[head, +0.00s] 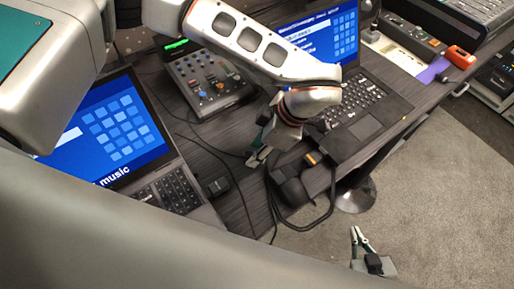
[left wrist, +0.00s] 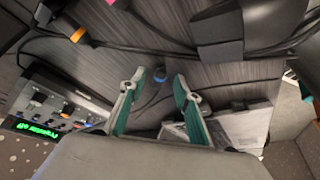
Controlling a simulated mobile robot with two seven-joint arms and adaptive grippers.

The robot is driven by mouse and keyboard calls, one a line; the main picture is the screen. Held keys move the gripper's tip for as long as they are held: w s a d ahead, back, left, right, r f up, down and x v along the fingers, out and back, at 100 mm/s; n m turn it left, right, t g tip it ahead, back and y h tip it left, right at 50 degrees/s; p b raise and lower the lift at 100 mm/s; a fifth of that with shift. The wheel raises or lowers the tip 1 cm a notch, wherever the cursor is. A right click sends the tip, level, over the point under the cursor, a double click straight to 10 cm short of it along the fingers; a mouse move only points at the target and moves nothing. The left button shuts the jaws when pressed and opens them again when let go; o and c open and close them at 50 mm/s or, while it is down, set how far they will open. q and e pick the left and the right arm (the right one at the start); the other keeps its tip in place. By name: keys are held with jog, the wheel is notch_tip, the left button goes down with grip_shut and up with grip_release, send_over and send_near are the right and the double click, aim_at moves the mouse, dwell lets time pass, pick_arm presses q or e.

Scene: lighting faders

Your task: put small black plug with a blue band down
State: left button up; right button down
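The small black plug with a blue band (left wrist: 158,76) lies on the dark wood-grain desk in the left wrist view, with a thin black cable near it. My left gripper (left wrist: 159,78) is open, one green-padded finger on each side of the plug, with visible gaps to it. In the head view my left gripper (head: 258,158) points down at the desk between the mixer and the right laptop; I cannot make out the blue-banded plug there. My right gripper (head: 356,232) is low over the carpet at lower right, away from the desk; its finger opening is unclear.
A fader mixer (head: 205,85) stands behind, between a left laptop (head: 110,130) and a right laptop (head: 365,125). Black cables and an orange-marked black plug (head: 312,158) lie by the desk's front edge. A black block (left wrist: 220,35) is near the left gripper. Carpet (head: 440,190) is clear.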

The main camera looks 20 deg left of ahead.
pick_arm(q)
jog(key=v, duration=1.2)
jog(key=shift+r+p, duration=0.3)
jog(key=shift+p, duration=0.15)
